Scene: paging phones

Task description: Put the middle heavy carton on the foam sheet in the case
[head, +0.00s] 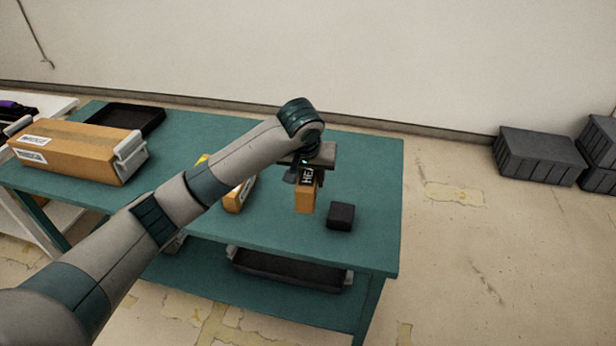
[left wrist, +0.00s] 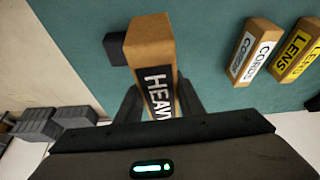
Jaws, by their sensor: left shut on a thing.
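No other carton with a heavy label shows. I cannot make out a foam sheet or an open case with certainty. My right gripper is not in view.
A small dark block (head: 340,216) lies close to the held carton. Cartons marked CORDS (left wrist: 254,52) and LENS (left wrist: 294,58) are on the table (head: 375,170). A large brown box (head: 75,150) and a black tray (head: 125,118) are at left. Dark crates (head: 537,155) stand on the floor.

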